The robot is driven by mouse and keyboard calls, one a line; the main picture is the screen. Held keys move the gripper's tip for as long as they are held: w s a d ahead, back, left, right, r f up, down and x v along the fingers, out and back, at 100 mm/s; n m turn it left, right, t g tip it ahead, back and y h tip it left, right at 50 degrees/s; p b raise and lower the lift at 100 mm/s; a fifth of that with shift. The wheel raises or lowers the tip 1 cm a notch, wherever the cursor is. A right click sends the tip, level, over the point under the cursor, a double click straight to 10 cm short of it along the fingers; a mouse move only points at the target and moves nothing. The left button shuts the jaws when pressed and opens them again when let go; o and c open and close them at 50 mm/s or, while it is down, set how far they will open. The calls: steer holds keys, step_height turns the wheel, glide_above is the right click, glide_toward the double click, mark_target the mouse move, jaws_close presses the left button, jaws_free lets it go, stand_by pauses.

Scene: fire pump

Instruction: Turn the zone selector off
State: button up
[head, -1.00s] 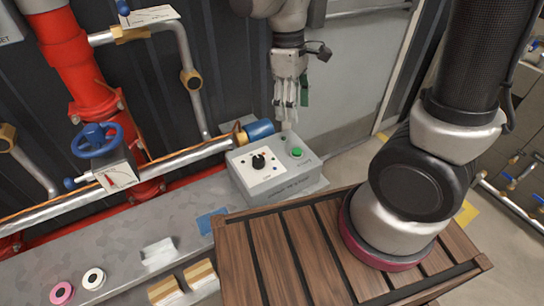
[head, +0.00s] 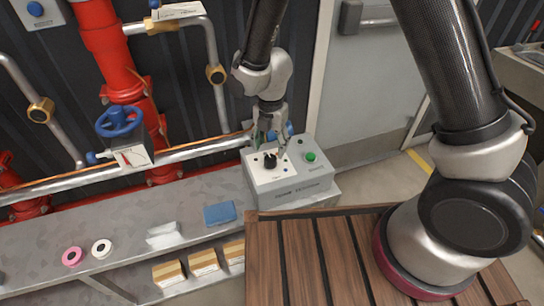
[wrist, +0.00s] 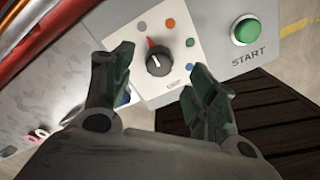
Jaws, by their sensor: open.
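The zone selector is a black rotary knob (head: 270,161) on the white plate of a grey control box (head: 300,186). In the wrist view the knob (wrist: 160,61) has a red pointer mark aimed up and slightly left, with coloured dots around it. A small printed label below the knob reads like "OFF". My gripper (head: 268,146) is open and empty, pointing down over the box. Its fingers (wrist: 157,70) lie on either side of the knob in the wrist view; I cannot tell how far above it they are.
A green START button (wrist: 245,30) sits right of the plate. A pipe (head: 190,152) runs behind and left of the box, with a blue handwheel (head: 119,122) farther left. A blue pad (head: 220,214) and tape rolls lie on the grey bench (head: 130,215).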

mark_target(271, 156)
step_height(271, 156, down, 6)
steer(key=shift+r, duration=0.25)
steer(key=c, duration=1)
